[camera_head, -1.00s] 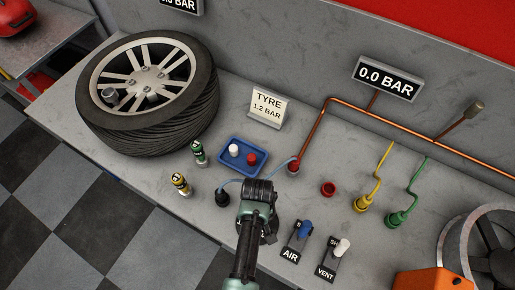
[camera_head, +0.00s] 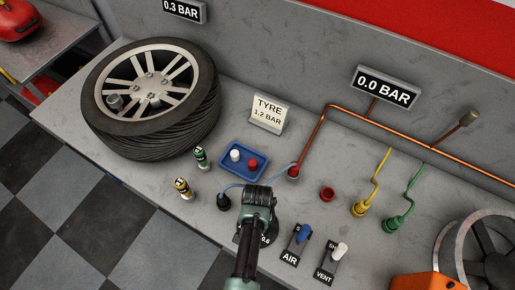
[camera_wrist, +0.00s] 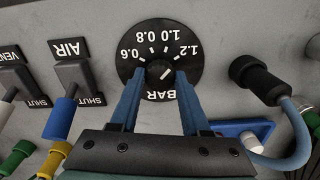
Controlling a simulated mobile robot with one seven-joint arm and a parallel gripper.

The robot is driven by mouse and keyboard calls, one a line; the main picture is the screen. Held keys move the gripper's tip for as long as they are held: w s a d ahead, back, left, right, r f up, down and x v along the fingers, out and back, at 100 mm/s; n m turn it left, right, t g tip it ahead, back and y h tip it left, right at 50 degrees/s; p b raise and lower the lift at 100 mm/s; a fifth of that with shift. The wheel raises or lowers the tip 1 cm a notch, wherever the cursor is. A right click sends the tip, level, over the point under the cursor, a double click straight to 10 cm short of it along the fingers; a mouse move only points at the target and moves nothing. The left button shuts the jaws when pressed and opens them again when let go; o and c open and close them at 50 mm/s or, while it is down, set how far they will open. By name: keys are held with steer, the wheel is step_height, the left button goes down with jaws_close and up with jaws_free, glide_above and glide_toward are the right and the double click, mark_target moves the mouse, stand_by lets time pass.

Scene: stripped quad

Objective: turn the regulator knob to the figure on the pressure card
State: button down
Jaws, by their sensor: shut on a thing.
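The regulator knob sits in the middle of a round black dial (camera_wrist: 190,82) marked 0.6, 0.8, 1.0, 1.2 and BAR. My gripper (camera_wrist: 160,78) is shut on the knob, one blue finger on each side. A white pointer line on the knob slants up and right, roughly towards the 1.2 side; its exact reading is hard to tell. In the head view my gripper (camera_head: 252,232) covers most of the dial. The pressure card (camera_head: 267,112) reads TYRE 1.2 BAR and stands at the back of the bench.
The left display (camera_head: 182,11) reads 0.3 BAR; the right display (camera_head: 387,86) reads 0.0 BAR. The AIR switch (camera_head: 303,235) and VENT switch (camera_head: 338,252) stand right of the dial. A blue tray (camera_head: 232,172), a wheel (camera_head: 150,100) and a hose fitting (camera_head: 223,201) are close by.

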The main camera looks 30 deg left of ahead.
steer(key=shift+m, duration=1.7)
steer(key=shift+c, duration=1.9)
jaws_free()
step_height(320, 180, up, 13)
